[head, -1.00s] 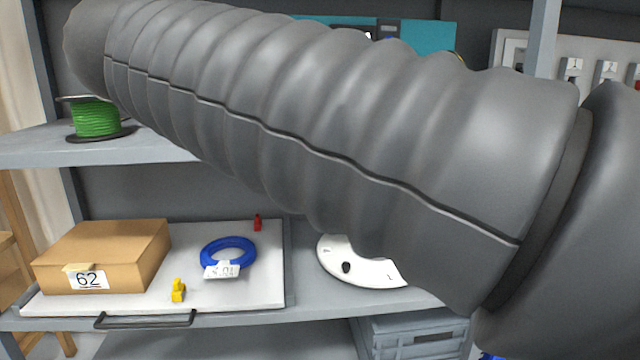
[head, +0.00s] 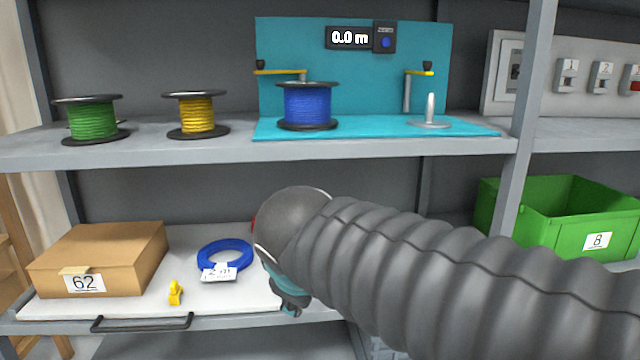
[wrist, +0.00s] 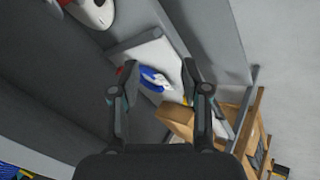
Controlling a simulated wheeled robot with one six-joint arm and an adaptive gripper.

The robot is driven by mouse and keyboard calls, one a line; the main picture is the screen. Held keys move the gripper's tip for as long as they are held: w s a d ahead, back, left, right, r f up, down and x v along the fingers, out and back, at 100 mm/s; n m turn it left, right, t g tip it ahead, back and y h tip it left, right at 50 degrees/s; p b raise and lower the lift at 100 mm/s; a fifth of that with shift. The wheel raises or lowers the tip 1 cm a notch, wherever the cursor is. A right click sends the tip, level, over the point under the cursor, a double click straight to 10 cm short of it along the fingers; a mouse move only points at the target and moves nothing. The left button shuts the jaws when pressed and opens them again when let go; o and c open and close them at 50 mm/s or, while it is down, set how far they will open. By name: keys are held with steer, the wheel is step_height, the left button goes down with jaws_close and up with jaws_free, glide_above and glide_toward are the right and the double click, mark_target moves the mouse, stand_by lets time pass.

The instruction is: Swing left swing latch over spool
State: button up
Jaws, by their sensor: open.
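The left swing latch (head: 280,72) is a yellow bar with a black knob at its left end, on the teal stand. Its bar points left, and its right end is behind the top of the blue spool (head: 307,106). The spool stands upright on the stand's base. My gripper (wrist: 159,72) is open and empty in the wrist view. In the head view my gripper (head: 290,300) is partly hidden by my arm, low over the lower shelf, well below the spool and latch.
A right swing latch (head: 420,73) stands above an empty spindle (head: 430,112). Green (head: 92,120) and yellow (head: 197,115) spools stand left. The lower shelf holds a cardboard box (head: 110,255), a blue cable coil (head: 225,254) and a yellow piece (head: 175,292). A green crate (head: 560,225) is right.

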steer(key=s+d+f+m+g, duration=0.2)
steer(key=s+d+f+m, duration=0.8)
steer(key=d, duration=0.2)
steer(key=shift+s+d+f+g+p, duration=0.15)
steer(key=shift+d+f+g+p, duration=0.15)
steer(key=shift+f+g, duration=0.1)
steer(key=d+m, duration=0.1)
steer(key=s+d+m, duration=0.1)
steer(key=d, duration=0.1)
steer(key=d+r, duration=0.1)
steer(key=d, duration=0.1)
steer(key=shift+s+d+m+t+h, duration=0.25)
steer(key=shift+m+t+h, duration=0.05)
steer(key=shift+m+t, duration=0.1)
steer(key=shift+c, duration=0.5)
steer(key=shift+d, duration=0.2)
steer(key=c, duration=0.8)
steer(key=shift+a, duration=0.15)
jaws_close()
